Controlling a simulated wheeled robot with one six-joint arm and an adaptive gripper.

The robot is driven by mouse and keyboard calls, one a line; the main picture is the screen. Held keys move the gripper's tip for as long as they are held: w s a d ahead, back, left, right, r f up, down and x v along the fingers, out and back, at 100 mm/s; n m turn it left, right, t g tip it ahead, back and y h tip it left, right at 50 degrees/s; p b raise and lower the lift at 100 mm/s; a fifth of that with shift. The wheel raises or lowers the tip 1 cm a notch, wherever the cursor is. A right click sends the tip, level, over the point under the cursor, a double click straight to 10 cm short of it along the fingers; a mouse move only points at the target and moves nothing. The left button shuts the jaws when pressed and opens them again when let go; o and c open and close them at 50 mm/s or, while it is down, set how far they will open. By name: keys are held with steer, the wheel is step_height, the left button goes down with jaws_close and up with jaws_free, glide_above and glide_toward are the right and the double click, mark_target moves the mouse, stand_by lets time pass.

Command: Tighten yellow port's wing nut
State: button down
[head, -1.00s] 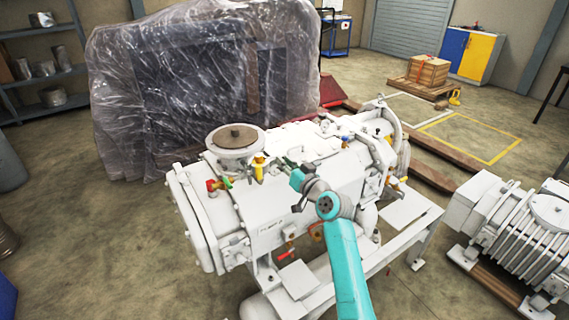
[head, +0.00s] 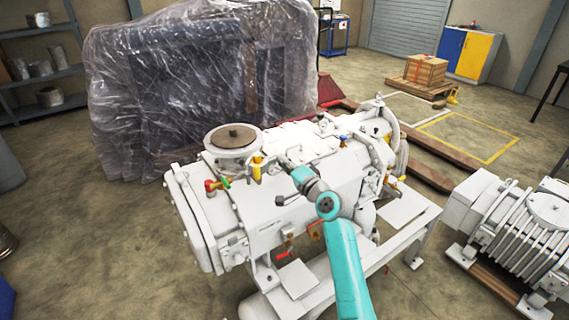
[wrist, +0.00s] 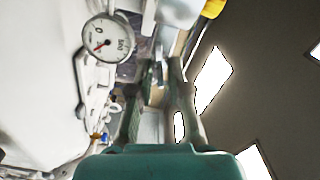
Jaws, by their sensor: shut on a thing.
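The yellow port (head: 257,165) stands on top of the white vacuum pump (head: 270,235), just right of the round flange. A yellow piece (wrist: 212,8) shows at the top edge of the wrist view. My gripper (head: 283,166) is at the pump's upper front edge, close to the right of the yellow port. In the wrist view, my gripper's (wrist: 160,75) two fingers converge on a small greyish part, likely the wing nut. The fingers and glare hide most of it, so its seating cannot be told.
A round gauge (wrist: 108,38) is left of the fingers in the wrist view. A second white pump (head: 515,235) stands at the right. A plastic-wrapped load (head: 200,90) is behind.

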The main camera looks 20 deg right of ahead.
steer(key=m, duration=0.6)
steer(key=f+m, duration=0.1)
steer(key=m, duration=0.2)
steer(key=shift+m, duration=0.3)
stand_by(0.5)
steer(key=c, duration=1.3)
jaws_free()
steer(key=shift+r, duration=0.1)
steer(key=shift+s, duration=0.1)
steer(key=v, duration=1.2)
